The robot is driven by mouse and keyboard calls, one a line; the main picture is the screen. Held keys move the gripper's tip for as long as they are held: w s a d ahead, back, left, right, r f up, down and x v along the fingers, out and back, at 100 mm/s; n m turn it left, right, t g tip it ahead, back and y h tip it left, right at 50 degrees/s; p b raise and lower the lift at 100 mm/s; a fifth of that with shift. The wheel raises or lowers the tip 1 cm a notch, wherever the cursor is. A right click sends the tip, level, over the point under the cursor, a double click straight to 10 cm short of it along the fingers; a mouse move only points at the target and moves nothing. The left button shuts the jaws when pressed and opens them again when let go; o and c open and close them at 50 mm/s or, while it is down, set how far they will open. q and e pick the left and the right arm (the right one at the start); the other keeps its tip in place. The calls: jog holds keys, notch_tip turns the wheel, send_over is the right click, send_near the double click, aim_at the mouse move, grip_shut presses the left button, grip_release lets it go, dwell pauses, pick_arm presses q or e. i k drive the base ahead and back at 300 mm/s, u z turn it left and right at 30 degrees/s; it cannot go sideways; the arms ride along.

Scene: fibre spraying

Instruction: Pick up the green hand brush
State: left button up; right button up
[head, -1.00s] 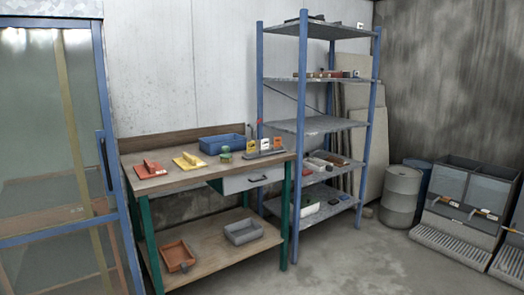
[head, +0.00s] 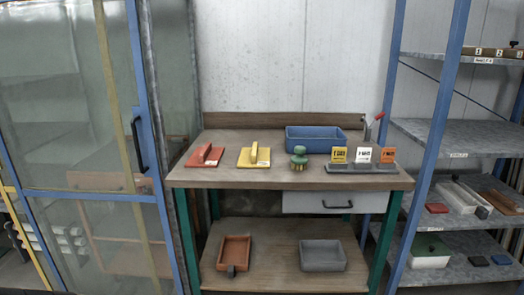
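The green hand brush (head: 299,157) stands upright on the wooden top of the workbench (head: 220,176). It has a rounded green knob on top and bristles below. It stands in front of the blue tray (head: 327,140), between the yellow float (head: 254,155) and the stand with coloured cards (head: 362,167). Neither of my grippers shows in the head view.
A red float (head: 205,156) lies at the bench's left. The lower shelf holds a brown tray (head: 234,253) and a grey tray (head: 322,256). A blue-framed glass door (head: 85,120) stands left, a metal shelf rack (head: 455,138) right. The bench's front strip is clear.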

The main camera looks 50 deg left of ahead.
aim_at(300, 160)
jog(key=u, duration=1.05)
jog(key=i, duration=1)
jog(key=u, duration=0.95)
